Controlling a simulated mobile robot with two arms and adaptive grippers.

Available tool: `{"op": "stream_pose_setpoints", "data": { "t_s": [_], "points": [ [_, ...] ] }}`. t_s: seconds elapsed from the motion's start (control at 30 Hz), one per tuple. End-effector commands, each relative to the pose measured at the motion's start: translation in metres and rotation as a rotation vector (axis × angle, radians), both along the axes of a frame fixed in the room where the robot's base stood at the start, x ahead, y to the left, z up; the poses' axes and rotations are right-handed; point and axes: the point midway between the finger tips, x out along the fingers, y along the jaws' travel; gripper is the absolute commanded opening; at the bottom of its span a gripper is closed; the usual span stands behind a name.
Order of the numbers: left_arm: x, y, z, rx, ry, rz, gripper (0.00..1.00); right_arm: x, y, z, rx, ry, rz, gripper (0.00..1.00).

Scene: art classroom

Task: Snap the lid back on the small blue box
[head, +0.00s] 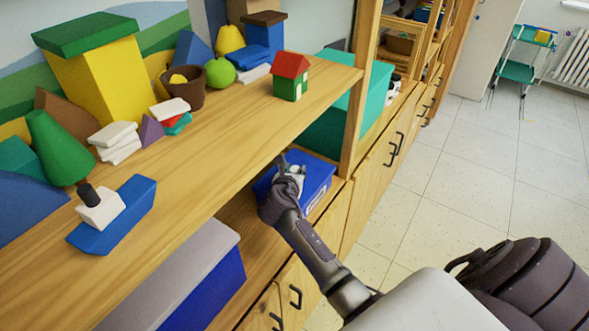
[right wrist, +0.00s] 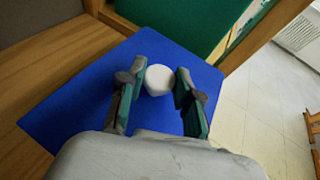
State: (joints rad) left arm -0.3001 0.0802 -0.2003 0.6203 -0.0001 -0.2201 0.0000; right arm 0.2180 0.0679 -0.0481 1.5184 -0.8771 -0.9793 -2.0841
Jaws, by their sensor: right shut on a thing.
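The small blue box (head: 320,188) sits on the lower shelf, with a pale label on its front side. In the right wrist view a flat blue lid (right wrist: 75,110) with a round white knob (right wrist: 158,79) fills the middle. My right gripper (head: 290,168) is over the box in the head view, partly hiding its top. I cannot tell whether the lid is fully seated on the box. My left gripper is not in view.
The upper wooden shelf (head: 225,115) overhangs close to my right gripper and holds several toy blocks. A green box (head: 330,130) stands beyond a wooden upright (head: 362,80). A larger blue box with a grey lid (head: 175,275) is nearer. Open tiled floor (head: 480,170) lies right.

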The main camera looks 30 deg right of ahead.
Motion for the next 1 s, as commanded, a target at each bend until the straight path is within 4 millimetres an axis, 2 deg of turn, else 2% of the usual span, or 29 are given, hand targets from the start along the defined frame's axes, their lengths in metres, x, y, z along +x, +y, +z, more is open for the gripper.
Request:
{"op": "stream_pose_setpoints", "data": {
  "t_s": [1.0],
  "points": [
    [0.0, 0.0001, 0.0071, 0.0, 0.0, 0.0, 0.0, 0.0001, -0.0004, -0.0045, 0.001, -0.002, 0.001, 0.0]
  ]
}}
